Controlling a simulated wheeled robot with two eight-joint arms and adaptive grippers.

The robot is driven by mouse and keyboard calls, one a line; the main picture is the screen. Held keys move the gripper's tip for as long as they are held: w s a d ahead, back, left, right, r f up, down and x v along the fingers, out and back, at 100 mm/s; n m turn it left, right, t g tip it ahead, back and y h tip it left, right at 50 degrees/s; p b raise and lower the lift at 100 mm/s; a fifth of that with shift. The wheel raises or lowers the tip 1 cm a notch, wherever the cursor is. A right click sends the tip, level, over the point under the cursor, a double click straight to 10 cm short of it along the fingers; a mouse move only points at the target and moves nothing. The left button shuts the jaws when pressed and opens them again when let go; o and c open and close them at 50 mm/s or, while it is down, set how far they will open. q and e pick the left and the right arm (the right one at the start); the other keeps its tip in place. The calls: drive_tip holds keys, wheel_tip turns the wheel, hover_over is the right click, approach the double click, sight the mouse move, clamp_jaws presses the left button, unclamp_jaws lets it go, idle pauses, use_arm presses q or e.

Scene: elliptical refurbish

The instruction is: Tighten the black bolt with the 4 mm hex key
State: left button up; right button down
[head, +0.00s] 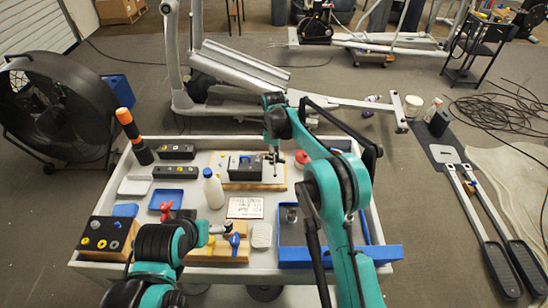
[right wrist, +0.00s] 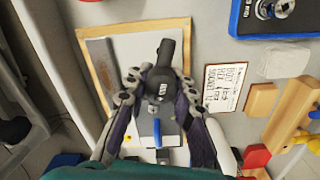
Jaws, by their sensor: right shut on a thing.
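My right gripper (head: 273,155) reaches down over a wooden board (head: 222,182) on the cart. In the right wrist view the right gripper (right wrist: 160,88) is shut on a black-handled tool (right wrist: 166,50), which looks like the hex key; its white marking is too small to read. The tool's tip is hidden. Below it, on the board (right wrist: 92,42), is a grey and black fixture (head: 244,166) with a blue part (right wrist: 157,130). I cannot make out the black bolt. My left gripper (head: 220,229) is low over the cart's front; its fingers are unclear.
A fan (head: 60,105) stands left; an elliptical frame (head: 240,65) lies behind.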

drive_tip(key=shift+r, duration=0.1)
drive_tip(key=shift+r+p, duration=0.9)
drive_tip(key=shift+r, duration=0.5)
drive_tip(key=shift+r+p, duration=1.9)
drive_tip(key=shift+r, duration=1.15)
drive_tip(key=shift+f, duration=0.1)
